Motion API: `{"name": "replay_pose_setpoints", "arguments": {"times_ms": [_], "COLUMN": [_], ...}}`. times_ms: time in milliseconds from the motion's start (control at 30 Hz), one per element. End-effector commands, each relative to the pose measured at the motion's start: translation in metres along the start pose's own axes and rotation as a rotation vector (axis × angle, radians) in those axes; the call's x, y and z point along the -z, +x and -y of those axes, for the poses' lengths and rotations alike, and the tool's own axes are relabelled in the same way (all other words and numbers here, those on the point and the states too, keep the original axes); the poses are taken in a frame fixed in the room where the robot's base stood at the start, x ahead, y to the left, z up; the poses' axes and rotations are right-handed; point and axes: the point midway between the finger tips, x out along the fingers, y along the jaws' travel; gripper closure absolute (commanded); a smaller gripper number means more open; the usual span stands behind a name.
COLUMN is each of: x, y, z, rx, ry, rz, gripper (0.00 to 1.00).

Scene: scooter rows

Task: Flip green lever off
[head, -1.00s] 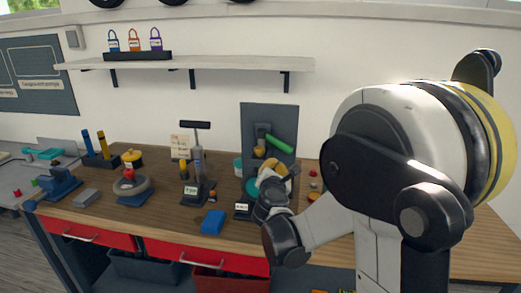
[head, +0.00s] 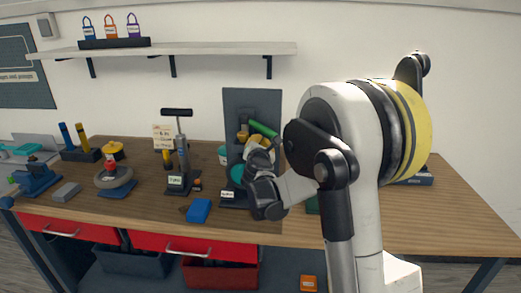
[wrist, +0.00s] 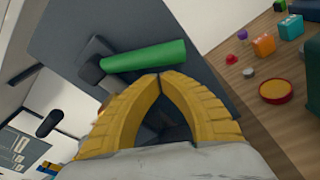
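The green lever (head: 264,130) is on a dark upright panel (head: 236,102) at the back of the bench. In the head view it slopes down to the right. In the wrist view the green lever (wrist: 145,56) lies across the picture, just beyond my fingertips. My gripper (wrist: 158,76) has yellow fingers whose tips meet, with nothing seen between them. The fingertips are below the lever's middle in that view; I cannot tell if they touch it. In the head view my wrist hides the panel's lower part.
A blue block (head: 199,211), a pump (head: 181,150) and a grey wheel (head: 115,177) stand left on the bench. A shelf (head: 200,48) with padlocks is above. In the wrist view a red dish (wrist: 276,92) and small items lie to the right.

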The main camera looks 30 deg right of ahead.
Motion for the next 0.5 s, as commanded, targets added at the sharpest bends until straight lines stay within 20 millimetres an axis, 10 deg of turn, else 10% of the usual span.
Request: {"name": "replay_pose_setpoints", "arguments": {"times_ms": [500], "x": [0.0], "y": [0.016], "z": [0.0], "rx": [0.0], "ry": [0.0], "rz": [0.0], "gripper": [1.0]}}
